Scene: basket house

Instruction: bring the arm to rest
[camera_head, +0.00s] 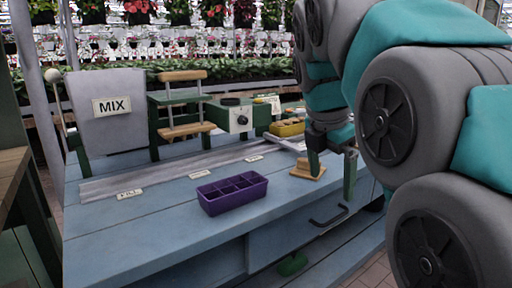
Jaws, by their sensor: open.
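My arm, grey and teal, fills the right side of the head view. My gripper (332,172) points down near the right end of the blue workbench (120,222). A small wooden block (308,171) stands on the bench just behind and left of the fingers. From this angle I cannot tell how close the left finger is to it.
A purple compartment tray (232,194) sits mid-bench. Behind it are a grey hopper marked MIX (113,125), a green machine with a dial (238,118) and a yellow tray (288,127). A drawer handle (329,216) is on the bench front. The bench's left front is clear.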

